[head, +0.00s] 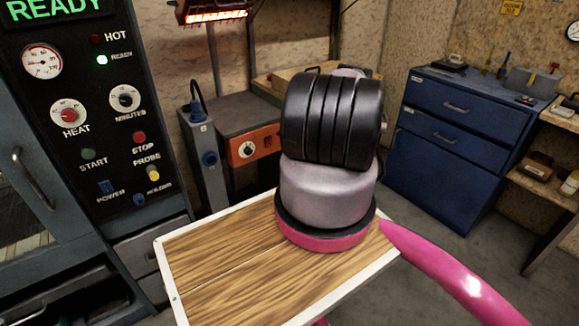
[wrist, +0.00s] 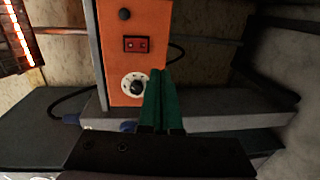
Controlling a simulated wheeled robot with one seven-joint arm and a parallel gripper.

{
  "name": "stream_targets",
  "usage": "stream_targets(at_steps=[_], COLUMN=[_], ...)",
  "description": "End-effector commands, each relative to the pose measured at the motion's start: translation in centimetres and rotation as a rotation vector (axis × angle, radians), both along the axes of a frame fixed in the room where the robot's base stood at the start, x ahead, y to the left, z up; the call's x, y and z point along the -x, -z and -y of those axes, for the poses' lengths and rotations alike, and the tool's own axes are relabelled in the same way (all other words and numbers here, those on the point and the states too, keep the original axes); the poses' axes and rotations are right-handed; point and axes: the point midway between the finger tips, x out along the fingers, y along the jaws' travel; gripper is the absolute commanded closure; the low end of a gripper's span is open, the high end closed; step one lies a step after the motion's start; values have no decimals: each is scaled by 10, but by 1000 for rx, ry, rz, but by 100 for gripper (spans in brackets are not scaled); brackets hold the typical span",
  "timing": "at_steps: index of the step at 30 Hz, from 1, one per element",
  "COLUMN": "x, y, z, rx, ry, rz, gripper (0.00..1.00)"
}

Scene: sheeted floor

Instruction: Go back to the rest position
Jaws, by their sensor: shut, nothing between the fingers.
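My gripper (wrist: 161,72) shows in the wrist view as two green fingers side by side, closed together with nothing between them. They point up in the picture, in front of the lower part of an orange control box (wrist: 127,45). I cannot tell whether they touch it. In the head view my gripper is hidden behind my folded arm, whose dark, ribbed part and grey part fill the middle.
In the head view, an oven-like cabinet with a control panel (head: 84,125) stands close on the left. The orange box (head: 253,145) sits behind my arm, below a glowing heater (head: 213,14). A blue drawer cabinet (head: 447,150) stands back right; grey floor (head: 425,232) before it is clear.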

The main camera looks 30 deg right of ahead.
Motion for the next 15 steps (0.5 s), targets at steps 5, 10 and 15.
stream_targets(at_steps=[5,10,15], x=[0,-1,-19], y=[0,0,-30], z=[0,0,-5], rx=[0,1,58], ry=[0,-1,-76], rz=[0,0,25], gripper=[100,100,100])
